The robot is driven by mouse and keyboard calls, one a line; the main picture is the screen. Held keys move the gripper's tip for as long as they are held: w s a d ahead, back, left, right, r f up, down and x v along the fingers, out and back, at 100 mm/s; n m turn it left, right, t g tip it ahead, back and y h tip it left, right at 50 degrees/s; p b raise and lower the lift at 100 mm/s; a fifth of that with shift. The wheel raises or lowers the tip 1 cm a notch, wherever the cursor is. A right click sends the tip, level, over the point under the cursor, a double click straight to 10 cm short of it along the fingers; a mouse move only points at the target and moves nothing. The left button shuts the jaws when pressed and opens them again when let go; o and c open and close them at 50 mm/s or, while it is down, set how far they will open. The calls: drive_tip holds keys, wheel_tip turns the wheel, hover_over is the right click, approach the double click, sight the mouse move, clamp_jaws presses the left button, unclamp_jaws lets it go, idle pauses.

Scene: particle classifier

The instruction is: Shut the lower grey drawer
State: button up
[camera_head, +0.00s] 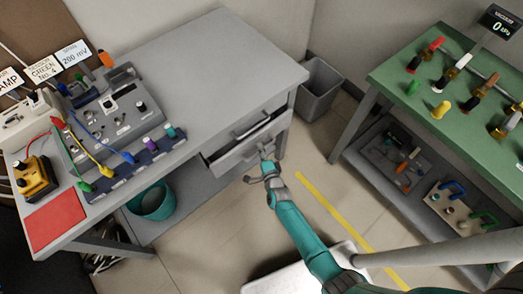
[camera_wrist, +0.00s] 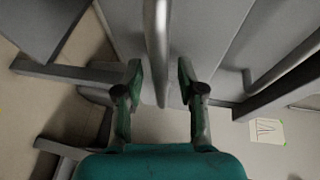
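The lower grey drawer (camera_head: 229,164) stands partly pulled out under the workbench, with a dark gap showing above its front. The upper drawer's handle (camera_head: 252,126) is above it. My gripper (camera_head: 267,155) is at the lower drawer's front, near the right part, and hides some of its handle. In the wrist view my gripper (camera_wrist: 159,78) is open, with its fingers apart on either side of a grey handle bar (camera_wrist: 157,45). A gap shows between the bar and each finger; contact is not visible.
The grey workbench (camera_head: 210,55) carries instruments at left. A teal bin (camera_head: 152,201) sits on its lower shelf. A grey waste bin (camera_head: 319,90) stands right of the drawers. A green-topped table (camera_head: 425,80) is at right. Open floor with a yellow stripe (camera_head: 335,215) lies between.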

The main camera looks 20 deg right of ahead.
sight(255, 145)
drive_tip(key=shift+c, duration=0.2)
clamp_jaws()
drive_tip(key=shift+w+a, duration=0.25)
drive_tip(key=shift+w, duration=0.5)
drive_tip(key=shift+w+a, duration=0.25)
drive_tip(key=shift+w, duration=0.45)
drive_tip(key=shift+w+a, duration=0.25)
drive_tip(key=shift+w, duration=0.5)
drive_tip(key=shift+r, duration=0.1)
drive_tip(key=shift+o, duration=0.2)
unclamp_jaws()
drive_tip(key=s+a+r, duration=0.1)
drive_tip(key=s+r, duration=0.1)
drive_tip(key=s, duration=0.9)
drive_tip(key=shift+s, duration=0.35)
